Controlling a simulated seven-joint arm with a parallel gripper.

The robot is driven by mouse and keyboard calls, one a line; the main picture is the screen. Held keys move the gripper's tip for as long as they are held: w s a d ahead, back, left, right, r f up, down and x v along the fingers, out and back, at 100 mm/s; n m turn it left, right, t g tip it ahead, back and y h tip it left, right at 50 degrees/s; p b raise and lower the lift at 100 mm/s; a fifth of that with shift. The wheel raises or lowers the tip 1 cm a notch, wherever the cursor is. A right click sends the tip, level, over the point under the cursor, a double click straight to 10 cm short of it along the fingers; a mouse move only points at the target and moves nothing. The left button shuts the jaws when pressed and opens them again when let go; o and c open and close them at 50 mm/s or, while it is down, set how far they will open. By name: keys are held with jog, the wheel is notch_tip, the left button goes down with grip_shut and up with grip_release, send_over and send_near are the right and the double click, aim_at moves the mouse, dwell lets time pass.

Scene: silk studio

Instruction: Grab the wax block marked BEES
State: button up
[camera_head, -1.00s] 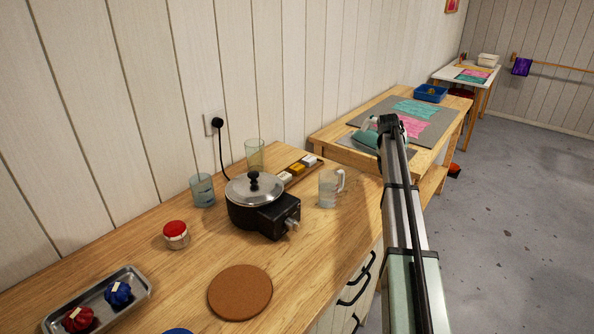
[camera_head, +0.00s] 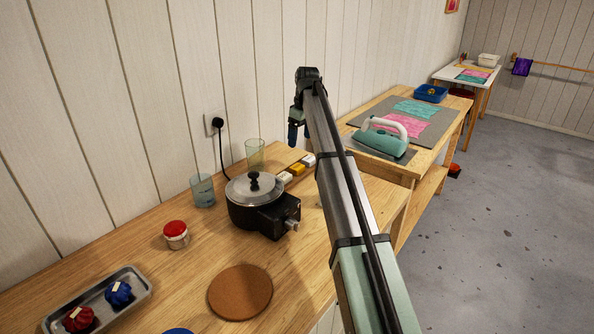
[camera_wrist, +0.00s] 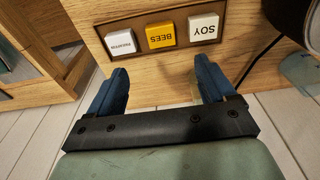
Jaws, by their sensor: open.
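The yellow wax block marked BEES (camera_wrist: 160,36) sits on a wooden tray (camera_wrist: 185,52) between a white block marked PARAFFIN (camera_wrist: 121,42) and a white block marked SOY (camera_wrist: 204,28). In the head view the yellow block (camera_head: 297,169) is in the row at the back of the workbench, by the wall. My gripper (camera_wrist: 160,68) is open and empty. Its blue fingers point toward the tray, with BEES roughly between their lines and a gap left to the block. In the head view my gripper (camera_head: 297,136) hangs above the row.
A black pot with a metal lid (camera_head: 254,188) stands left of the tray. Glasses (camera_head: 254,154) stand behind and left of it. A cork mat (camera_head: 240,291), a red-lidded jar (camera_head: 176,234) and a metal tray (camera_head: 143,278) are nearer. My arm covers the bench's right part.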

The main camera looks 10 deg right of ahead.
send_over(297, 166)
jog(key=f, duration=0.6)
jog(key=shift+s+d+f, duration=0.1)
jog(key=shift+s+d, duration=0.15)
jog(key=shift+d, duration=0.05)
jog(key=shift+a+f, duration=0.15)
jog(key=shift+f, duration=1.2)
jog(key=shift+a+f, duration=0.1)
jog(key=shift+f, duration=1.25)
jog(key=shift+c, duration=0.3)
jog(key=c, duration=1.1)
